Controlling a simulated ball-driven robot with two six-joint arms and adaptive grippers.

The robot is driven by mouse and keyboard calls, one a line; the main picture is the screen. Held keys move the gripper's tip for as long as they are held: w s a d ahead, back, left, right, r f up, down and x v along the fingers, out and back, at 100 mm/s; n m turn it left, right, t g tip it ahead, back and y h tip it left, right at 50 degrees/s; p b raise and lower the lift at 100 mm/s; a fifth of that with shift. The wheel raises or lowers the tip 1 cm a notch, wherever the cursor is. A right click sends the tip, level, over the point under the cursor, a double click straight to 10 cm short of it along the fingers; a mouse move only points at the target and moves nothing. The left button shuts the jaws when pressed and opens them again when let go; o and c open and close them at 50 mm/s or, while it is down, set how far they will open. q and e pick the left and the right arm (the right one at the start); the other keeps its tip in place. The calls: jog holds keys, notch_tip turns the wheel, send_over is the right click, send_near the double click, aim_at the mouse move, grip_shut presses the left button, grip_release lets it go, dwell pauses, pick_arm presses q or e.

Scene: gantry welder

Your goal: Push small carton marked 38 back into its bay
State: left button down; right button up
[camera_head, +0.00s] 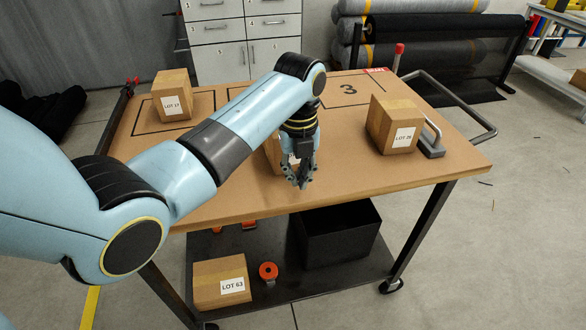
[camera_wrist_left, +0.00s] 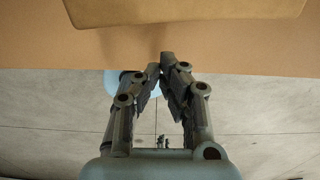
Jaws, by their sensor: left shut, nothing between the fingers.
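A small carton (camera_head: 272,153) stands on the cart's brown top near the front edge, mostly hidden behind my left gripper; its label is too covered to read. My left gripper (camera_head: 299,183) is shut and empty, pointing down just in front of this carton. In the left wrist view, the shut fingers (camera_wrist_left: 160,72) are below a carton's lower edge (camera_wrist_left: 190,10), with a strip of tabletop between them; I see no contact. Outlined bays lie at the back of the top: one marked 3 (camera_head: 348,104) is empty, and a middle one is partly hidden by my arm.
A carton marked LOT 17 (camera_head: 172,88) sits in the left bay. Another carton (camera_head: 393,118), label apparently LOT 26, stands at right beside a grey-handled tool (camera_head: 432,143).

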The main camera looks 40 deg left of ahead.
pick_arm(q)
notch_tip(320, 180, down, 2)
jog(key=shift+f, duration=0.1)
jog(key=shift+w+a+f, duration=0.1)
jog(key=shift+w+a, duration=0.9)
jog(key=shift+a, duration=0.2)
jog(key=shift+w+a, duration=0.3)
jog(key=shift+a, duration=0.05)
